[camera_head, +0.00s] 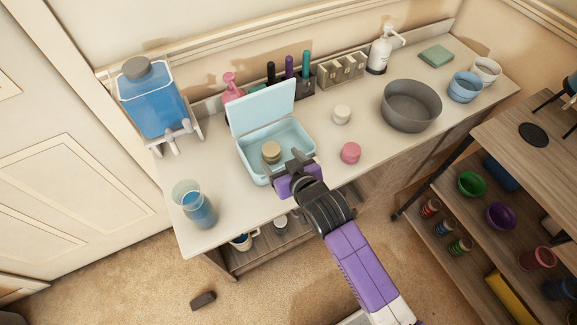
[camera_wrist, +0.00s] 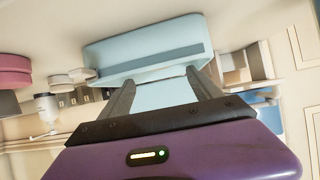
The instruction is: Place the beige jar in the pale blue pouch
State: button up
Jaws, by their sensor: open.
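The pale blue pouch (camera_head: 249,145) is a box-like case on the counter, its lid (camera_head: 263,107) standing open at the back. The beige jar (camera_head: 271,152) appears upright inside the pouch, toward its front middle; its lower part is partly hidden. My gripper (camera_head: 282,163) is at the pouch's front right edge, close to the jar, with its fingers apart. In the wrist view my gripper (camera_wrist: 161,78) has nothing visible between its fingers, and the pale blue pouch (camera_wrist: 140,45) lies beyond them. The jar is not visible in the wrist view.
A pink jar (camera_head: 350,153) and a white jar (camera_head: 341,114) stand right of the pouch, before a grey bowl (camera_head: 411,107). A blue glass (camera_head: 198,207) stands at the left front. A blue dispenser (camera_head: 154,103) and pink bottle (camera_head: 232,88) are behind. The left front counter is mostly clear.

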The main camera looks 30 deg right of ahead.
jog(key=shift+v, duration=2.75)
jog(key=s+t, duration=0.1)
jog(key=s, duration=1.5)
jog(key=s+d+r+t, duration=0.1)
jog(key=s+r, duration=1.1)
jog(key=s, duration=0.2)
jog(key=shift+s+d+t, duration=0.25)
jog(key=shift+s+t, duration=0.05)
jog(key=shift+s, duration=0.1)
